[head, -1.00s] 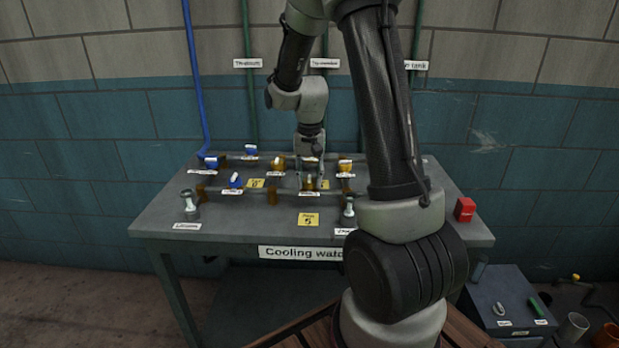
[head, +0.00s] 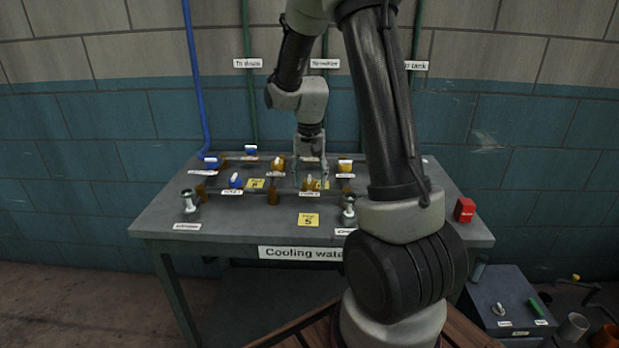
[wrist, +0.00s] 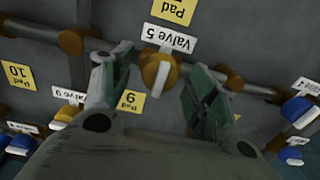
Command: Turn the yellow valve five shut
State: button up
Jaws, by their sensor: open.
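Valve five is a yellow valve with a pale handle, seen in the wrist view (wrist: 158,72) below its "Valve 5" label (wrist: 169,37). Its handle looks roughly crosswise to the pipe. My gripper (wrist: 157,66) is open, with one finger on each side of the valve and a visible gap to the handle on both sides. In the head view my gripper (head: 310,178) is low over the front pipe row, around valve five (head: 310,185). Whether the fingertips reach handle height is hard to tell.
A yellow "Pad 5" plate (head: 308,219) lies in front of the valve. A blue valve (head: 236,181) is to the left on the same row, and more valves stand behind. Metal fittings stand at the left (head: 189,204) and right (head: 349,213). A red box (head: 465,209) sits at the right edge.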

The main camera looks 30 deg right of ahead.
aim_at(309, 177)
notch_tip(309, 177, up, 12)
dwell(0.4)
dwell(0.4)
jog(key=s+a+r+n+t, duration=0.2)
jog(key=s+r+n, duration=0.1)
jog(key=s, duration=0.9)
jog(key=s+a+r+n+t, duration=0.2)
jog(key=s+a+r+n, duration=0.1)
jog(key=s, duration=0.8)
jog(key=shift+s+a+r+n, duration=0.2)
jog(key=shift+s+r+n, duration=0.15)
jog(key=shift+n, duration=0.15)
dwell(0.5)
